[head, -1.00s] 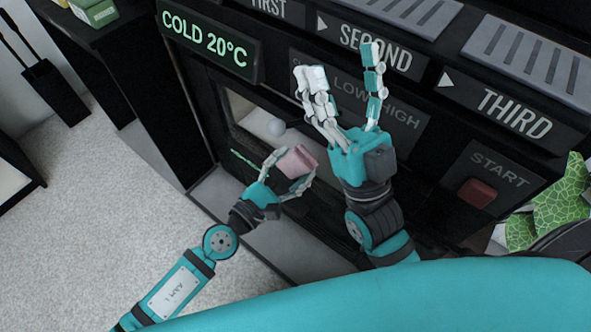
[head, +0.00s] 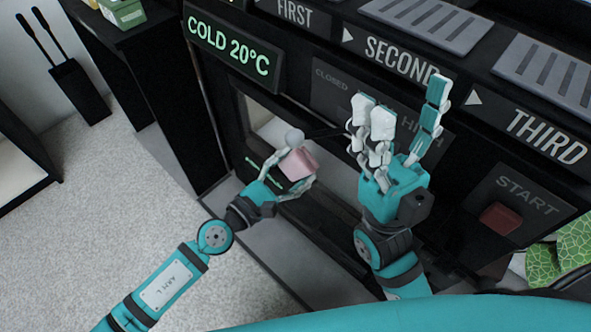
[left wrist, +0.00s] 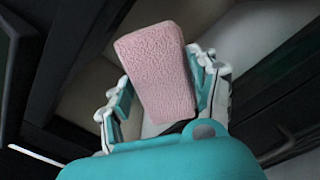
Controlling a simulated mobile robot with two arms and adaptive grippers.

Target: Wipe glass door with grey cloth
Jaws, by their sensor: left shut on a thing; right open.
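A pink, rough-textured block (head: 298,165), like a sponge or folded cloth, is in my left gripper (head: 290,178). No grey cloth shows. The left wrist view shows the pink block (left wrist: 158,75) between the fingers of my left gripper (left wrist: 165,95), shut on it. I cannot make out the glass itself. My right gripper (head: 400,105) is open and empty, fingers up, before the control panel.
A green-lit temperature sign (head: 228,47) is above the window. A red start button (head: 500,218) and grey vents (head: 545,75) are at the right. A black tool holder (head: 80,90) stands on the pale floor at the left.

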